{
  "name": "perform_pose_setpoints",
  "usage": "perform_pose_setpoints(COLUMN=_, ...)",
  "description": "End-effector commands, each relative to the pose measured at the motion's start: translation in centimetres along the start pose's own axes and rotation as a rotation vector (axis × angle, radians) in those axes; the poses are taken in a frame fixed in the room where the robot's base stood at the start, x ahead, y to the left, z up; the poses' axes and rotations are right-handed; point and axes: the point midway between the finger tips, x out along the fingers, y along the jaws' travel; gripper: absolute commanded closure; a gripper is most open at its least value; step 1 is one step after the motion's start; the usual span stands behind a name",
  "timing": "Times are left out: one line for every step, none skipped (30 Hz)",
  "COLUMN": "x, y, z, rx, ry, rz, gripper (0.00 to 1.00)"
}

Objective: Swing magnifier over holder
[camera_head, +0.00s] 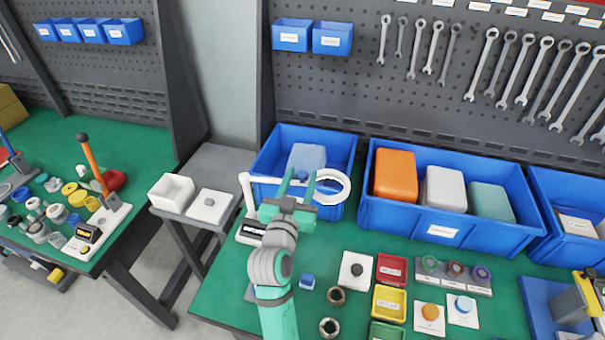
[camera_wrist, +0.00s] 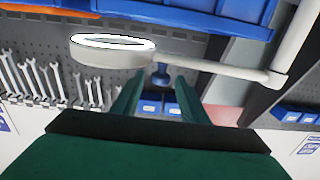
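The magnifier (camera_head: 345,193) is a white ring on a white horizontal arm from an upright post (camera_head: 247,192), in front of the blue bins. In the wrist view the magnifier ring (camera_wrist: 84,57) is at upper left and its post (camera_wrist: 296,45) at right. A small dark blue knob (camera_wrist: 161,76) hangs at the magnifier arm. My gripper (camera_head: 298,182) is at the magnifier arm, fingers apart, with the knob between the fingertips in the wrist view; contact cannot be told. A white square plate with a dark round centre (camera_head: 355,270) lies on the green table; I cannot tell whether it is the holder.
Blue bins (camera_head: 412,233) with orange, white and teal blocks line the back. Red, yellow and green trays (camera_head: 389,304), a ring rack (camera_head: 454,275) and brown rings (camera_head: 329,327) lie right of my arm. A white box (camera_head: 172,191) stands left on a grey stand.

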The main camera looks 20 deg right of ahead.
Motion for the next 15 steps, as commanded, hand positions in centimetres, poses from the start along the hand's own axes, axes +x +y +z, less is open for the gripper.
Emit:
perform_pose_setpoints(x=0.6, y=0.0, z=0.0, rx=0.000, ry=0.000, rz=0.001, gripper=0.60)
perform_pose_setpoints(x=0.9, y=0.0, z=0.0, rx=0.000, ry=0.000, rz=0.001, gripper=0.60)
perform_pose_setpoints(x=1.2, y=0.0, z=0.0, rx=0.001, ry=0.001, rz=0.000, gripper=0.60)
perform_pose_setpoints(x=1.4, y=0.0, z=-0.1, rx=0.001, ry=0.001, rz=0.000, gripper=0.60)
perform_pose_setpoints(x=1.6, y=0.0, z=0.0, rx=0.001, ry=0.001, rz=0.000, gripper=0.60)
perform_pose_setpoints(x=1.7, y=0.0, z=0.0, rx=0.001, ry=0.000, rz=0.000, gripper=0.60)
perform_pose_setpoints(x=1.8, y=0.0, z=0.0, rx=0.001, ry=0.000, rz=0.000, gripper=0.60)
perform_pose_setpoints(x=1.9, y=0.0, z=0.0, rx=0.001, ry=-0.001, rz=0.000, gripper=0.60)
perform_pose_setpoints(x=1.9, y=0.0, z=0.1, rx=0.000, ry=-0.001, rz=0.000, gripper=0.60)
perform_pose_setpoints(x=2.0, y=0.0, z=0.1, rx=0.000, ry=-0.001, rz=0.000, gripper=0.60)
perform_pose_setpoints(x=2.0, y=0.0, z=0.1, rx=0.000, ry=-0.001, rz=0.000, gripper=0.60)
perform_pose_setpoints(x=2.0, y=0.0, z=0.1, rx=0.000, ry=-0.001, rz=0.000, gripper=0.60)
perform_pose_setpoints(x=2.0, y=0.0, z=0.0, rx=0.000, ry=-0.001, rz=0.000, gripper=0.60)
perform_pose_setpoints(x=1.9, y=0.0, z=0.0, rx=0.000, ry=0.000, rz=0.000, gripper=0.60)
perform_pose_setpoints(x=1.9, y=0.0, z=0.0, rx=0.000, ry=0.000, rz=0.000, gripper=0.60)
